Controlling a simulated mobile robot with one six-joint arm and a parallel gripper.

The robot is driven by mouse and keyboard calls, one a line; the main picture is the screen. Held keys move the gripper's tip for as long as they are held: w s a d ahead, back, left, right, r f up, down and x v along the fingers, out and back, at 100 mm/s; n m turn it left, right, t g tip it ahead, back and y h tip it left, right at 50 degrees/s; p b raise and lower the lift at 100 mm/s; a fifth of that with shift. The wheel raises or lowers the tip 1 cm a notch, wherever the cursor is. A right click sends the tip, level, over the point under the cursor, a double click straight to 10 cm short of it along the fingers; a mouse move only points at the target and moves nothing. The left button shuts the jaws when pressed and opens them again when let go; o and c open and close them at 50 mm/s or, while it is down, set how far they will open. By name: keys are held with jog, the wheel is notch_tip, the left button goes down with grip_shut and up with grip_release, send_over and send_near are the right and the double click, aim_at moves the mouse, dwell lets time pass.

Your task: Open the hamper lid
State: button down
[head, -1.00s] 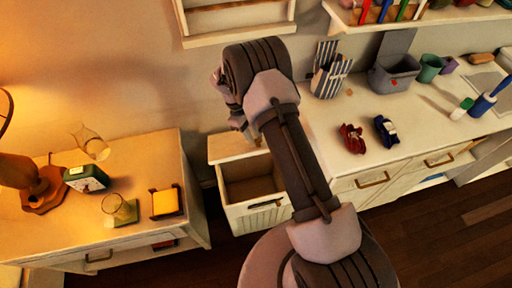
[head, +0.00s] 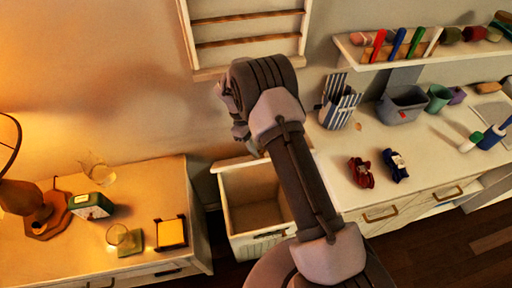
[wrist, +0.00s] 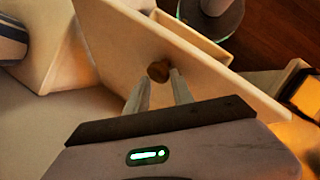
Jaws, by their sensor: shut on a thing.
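The hamper (head: 248,246) is a pale box between the nightstand and the counter, and I can see into its open top. Its lid (head: 232,165) stands steeply raised at the back, near the wall, and shows as a thin pale strip. In the wrist view the lid (wrist: 112,40) is a large pale panel with a round brown knob (wrist: 158,71). My gripper (wrist: 160,92) is shut on the knob, one finger on each side. In the head view my gripper (head: 243,135) is above the lid, its fingertips partly hidden by my arm.
The nightstand (head: 188,235) on the left holds a lamp, a clock (head: 91,205), glasses and a yellow block (head: 171,233). The counter (head: 335,160) on the right holds a striped holder (head: 338,105), a grey bin (head: 402,105) and red and blue items.

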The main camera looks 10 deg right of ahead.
jog(key=c, duration=1.3)
grip_release()
jog(key=shift+w+d+f, duration=0.15)
jog(key=shift+d+f, duration=0.1)
jog(key=shift+d, duration=0.15)
jog(key=shift+o, duration=1.2)
jog(key=shift+w+d+f, duration=0.1)
jog(key=shift+w+d, duration=0.1)
jog(key=shift+d, duration=0.1)
jog(key=shift+a, duration=0.2)
jog(key=shift+a, duration=0.15)
jog(key=p+v, duration=0.1)
jog(key=v, duration=0.6)
jog(key=shift+r+p, duration=0.3)
jog(key=shift+p, duration=0.1)
jog(key=shift+a+r, duration=0.1)
